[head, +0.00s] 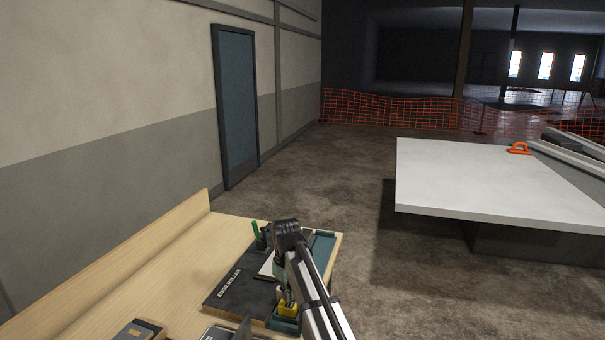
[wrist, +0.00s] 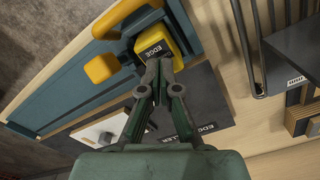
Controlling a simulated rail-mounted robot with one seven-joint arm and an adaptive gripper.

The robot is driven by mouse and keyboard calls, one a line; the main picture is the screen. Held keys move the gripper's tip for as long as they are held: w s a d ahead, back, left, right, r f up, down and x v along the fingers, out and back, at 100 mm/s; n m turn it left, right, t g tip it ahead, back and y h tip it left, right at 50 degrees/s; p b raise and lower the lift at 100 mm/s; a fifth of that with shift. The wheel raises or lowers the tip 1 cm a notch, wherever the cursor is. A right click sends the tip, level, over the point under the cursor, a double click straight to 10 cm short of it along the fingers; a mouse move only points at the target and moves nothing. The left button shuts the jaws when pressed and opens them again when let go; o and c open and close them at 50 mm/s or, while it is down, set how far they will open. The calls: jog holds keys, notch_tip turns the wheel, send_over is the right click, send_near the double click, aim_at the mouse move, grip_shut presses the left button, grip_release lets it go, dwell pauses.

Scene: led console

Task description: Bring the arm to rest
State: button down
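My gripper (wrist: 158,68) points down at the wooden bench, its two fingers drawn together at the tips with nothing visible between them. In the wrist view, the tips overlap the near edge of a yellow block (wrist: 158,48) with an "EDGE" label; whether they touch it I cannot tell. In the head view, my gripper (head: 286,296) hangs from my bent arm, just over the yellow block (head: 289,309) at the bench's right end. My arm hides part of that area.
A dark "EDGE ROLLER" board (head: 232,287) lies on the bench (head: 150,285). A teal fixture (wrist: 75,100) with an orange-yellow knob (wrist: 102,68) borders the block. A green-handled tool (head: 257,232) stands behind. A white table (head: 490,175) is to the right; floor between is clear.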

jog(key=shift+f, duration=0.85)
dwell(0.9)
jog(key=shift+r, duration=0.1)
jog(key=shift+r+p, duration=1.9)
jog(key=shift+r, duration=1.55)
jog(key=shift+f, duration=0.1)
